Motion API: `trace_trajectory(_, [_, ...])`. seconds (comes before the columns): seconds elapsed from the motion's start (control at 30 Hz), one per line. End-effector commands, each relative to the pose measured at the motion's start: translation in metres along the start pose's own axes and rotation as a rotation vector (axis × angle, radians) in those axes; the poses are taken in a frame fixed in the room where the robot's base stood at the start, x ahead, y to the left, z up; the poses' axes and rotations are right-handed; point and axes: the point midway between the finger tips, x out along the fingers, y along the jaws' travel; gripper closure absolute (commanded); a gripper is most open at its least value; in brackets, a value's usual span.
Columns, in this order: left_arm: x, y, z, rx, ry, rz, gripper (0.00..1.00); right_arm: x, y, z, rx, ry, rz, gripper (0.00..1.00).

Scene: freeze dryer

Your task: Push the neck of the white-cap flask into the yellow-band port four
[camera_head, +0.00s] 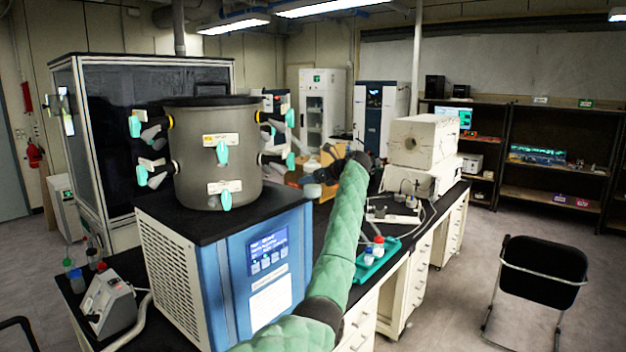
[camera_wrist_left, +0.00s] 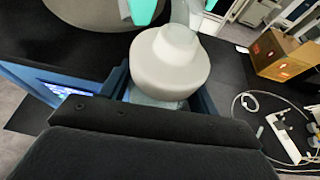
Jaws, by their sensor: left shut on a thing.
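The freeze dryer's dark grey drum (camera_head: 225,188) stands on a blue-and-white base and carries several ports with teal valve handles. My left gripper (camera_head: 326,176) is right of the drum, shut on the white-cap flask (camera_head: 312,191), apart from the drum. In the left wrist view the flask's white cap (camera_wrist_left: 170,62) sticks up between the fingers, and its body is mostly hidden. A teal handle (camera_wrist_left: 143,8) is close by. My right gripper is not seen.
A teal tray (camera_head: 378,258) with small bottles lies on the bench right of my arm. A white furnace (camera_head: 423,141) and an orange-brown box (camera_wrist_left: 285,55) stand farther back. A small grey device (camera_head: 108,300) sits left of the dryer.

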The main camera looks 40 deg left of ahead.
Motion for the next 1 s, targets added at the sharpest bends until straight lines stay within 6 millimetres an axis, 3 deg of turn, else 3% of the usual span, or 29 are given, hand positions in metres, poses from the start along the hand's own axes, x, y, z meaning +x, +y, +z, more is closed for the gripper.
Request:
trace_trajectory(0.43, [0.003,0.004,0.01,-0.002,-0.002,0.001,0.8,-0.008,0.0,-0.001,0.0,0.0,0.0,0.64])
trace_trajectory(0.47, [0.003,0.004,0.009,-0.002,-0.002,0.001,0.33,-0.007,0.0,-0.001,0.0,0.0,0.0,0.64])
trace_trajectory(0.57, [0.003,0.004,0.008,-0.002,-0.002,0.001,0.14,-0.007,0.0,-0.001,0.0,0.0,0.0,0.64])
trace_trajectory(1.0, [-0.007,0.003,0.003,-0.001,0.0,0.0,0.14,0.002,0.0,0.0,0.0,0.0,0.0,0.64])
